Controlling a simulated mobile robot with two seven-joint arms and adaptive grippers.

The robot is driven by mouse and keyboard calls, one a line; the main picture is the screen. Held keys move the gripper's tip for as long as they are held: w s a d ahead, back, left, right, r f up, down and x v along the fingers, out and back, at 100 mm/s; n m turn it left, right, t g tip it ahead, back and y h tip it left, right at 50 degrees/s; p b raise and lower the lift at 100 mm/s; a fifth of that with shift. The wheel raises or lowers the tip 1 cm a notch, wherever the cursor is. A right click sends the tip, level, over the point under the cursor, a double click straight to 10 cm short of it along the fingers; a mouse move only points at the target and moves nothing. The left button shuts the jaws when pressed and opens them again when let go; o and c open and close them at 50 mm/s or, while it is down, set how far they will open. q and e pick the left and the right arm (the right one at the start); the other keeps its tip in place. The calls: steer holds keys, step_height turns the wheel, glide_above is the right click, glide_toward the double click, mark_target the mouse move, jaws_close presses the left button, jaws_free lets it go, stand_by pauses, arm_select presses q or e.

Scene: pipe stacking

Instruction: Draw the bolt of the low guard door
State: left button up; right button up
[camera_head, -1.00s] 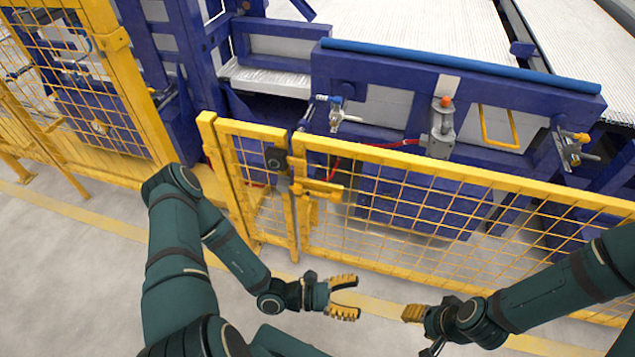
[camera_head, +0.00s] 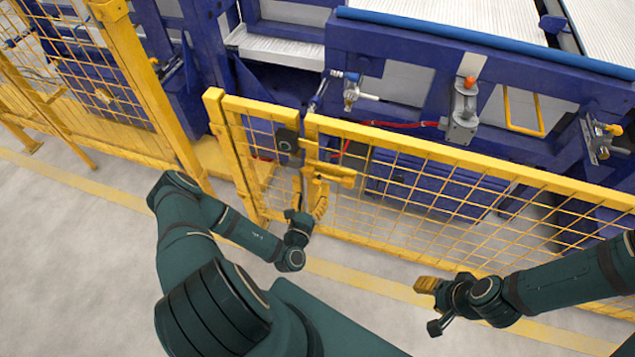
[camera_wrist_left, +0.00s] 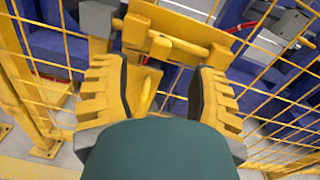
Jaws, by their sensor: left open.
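The low guard door (camera_head: 455,154) is a yellow frame with wire mesh. Its yellow bolt (camera_head: 332,172) sits near the door's left post and lies across the gap to the fixed panel. The bolt also shows in the left wrist view (camera_wrist_left: 180,48), with a yellow handle (camera_wrist_left: 148,92) hanging below it. My left gripper (camera_head: 314,207) is just below the bolt, in front of the door. In the left wrist view its open fingers (camera_wrist_left: 160,98) stand either side of the handle; contact is not clear. My right gripper (camera_head: 425,285) is away from the door, its opening unclear.
A dark latch box (camera_head: 287,142) is on the post left of the bolt. A short fixed mesh panel (camera_head: 262,150) stands beside the door. Blue machinery with clamps (camera_head: 465,110) is behind. The floor in front is clear.

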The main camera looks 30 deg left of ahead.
mark_target(316, 186)
arm_select(q)
steer(key=b+x, duration=0.1)
steer(key=x, duration=0.6)
steer(key=shift+w, duration=0.1)
jaws_close()
